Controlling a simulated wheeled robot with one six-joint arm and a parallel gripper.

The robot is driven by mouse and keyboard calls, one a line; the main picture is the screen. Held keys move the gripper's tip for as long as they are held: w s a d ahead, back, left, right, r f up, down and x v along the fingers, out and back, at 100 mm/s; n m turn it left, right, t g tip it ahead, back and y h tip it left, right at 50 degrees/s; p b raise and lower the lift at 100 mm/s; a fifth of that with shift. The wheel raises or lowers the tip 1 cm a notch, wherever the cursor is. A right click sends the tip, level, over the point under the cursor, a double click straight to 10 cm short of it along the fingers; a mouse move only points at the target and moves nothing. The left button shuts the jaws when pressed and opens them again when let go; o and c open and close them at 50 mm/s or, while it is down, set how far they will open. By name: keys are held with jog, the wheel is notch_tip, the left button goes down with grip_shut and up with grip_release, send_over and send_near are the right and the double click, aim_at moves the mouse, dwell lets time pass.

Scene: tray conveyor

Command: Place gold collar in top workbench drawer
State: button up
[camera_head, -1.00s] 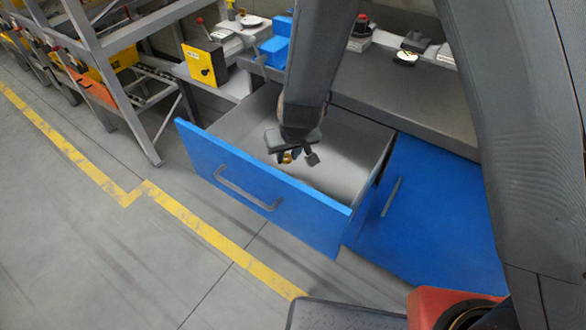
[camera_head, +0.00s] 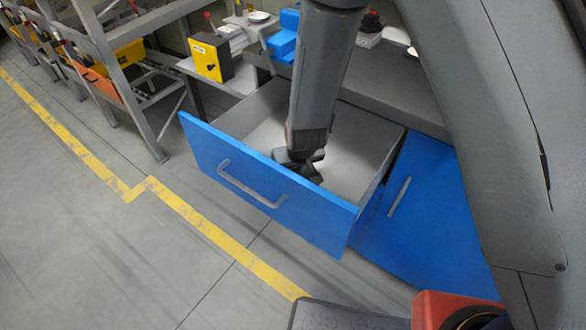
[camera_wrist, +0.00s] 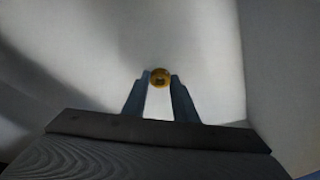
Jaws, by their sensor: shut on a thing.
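The top workbench drawer (camera_head: 265,190) is pulled open, with a blue front and a pale grey inside. My gripper (camera_head: 308,172) is down inside the drawer, just behind its front panel. In the wrist view my gripper (camera_wrist: 160,88) is shut on the gold collar (camera_wrist: 160,76), a small round gold ring between the two fingertips. The pale drawer floor and walls surround it there. I cannot tell whether the collar touches the floor. In the head view the collar is hidden by my gripper and the drawer front.
A blue cabinet door (camera_head: 425,215) is to the right of the drawer. A grey rack (camera_head: 130,95) stands at the left.

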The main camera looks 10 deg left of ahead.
jog(key=o, duration=1)
jog(key=shift+o, duration=0.2)
jog(key=p+v, duration=0.3)
jog(key=v, duration=0.9)
jog(key=s+d+r+m+g, duration=0.1)
jog(key=d+r, duration=0.3)
jog(key=d, duration=0.3)
jog(key=s+d+r+m, duration=0.15)
jog(key=d+r, duration=0.25)
jog(key=d, duration=0.4)
jog(key=s+d+r+m+g+h, duration=0.1)
jog(key=s+d+r, duration=0.1)
jog(key=s+d, duration=0.2)
jog(key=s+d+r+m+g+h, duration=0.1)
jog(key=s+d, duration=0.4)
jog(key=d, duration=0.6)
notch_tip(320, 180, up, 2)
jog(key=shift+r+m+g, duration=0.25)
jog(key=shift+m+g, duration=0.05)
jog(key=shift+m, duration=0.45)
jog(key=shift+d, duration=0.1)
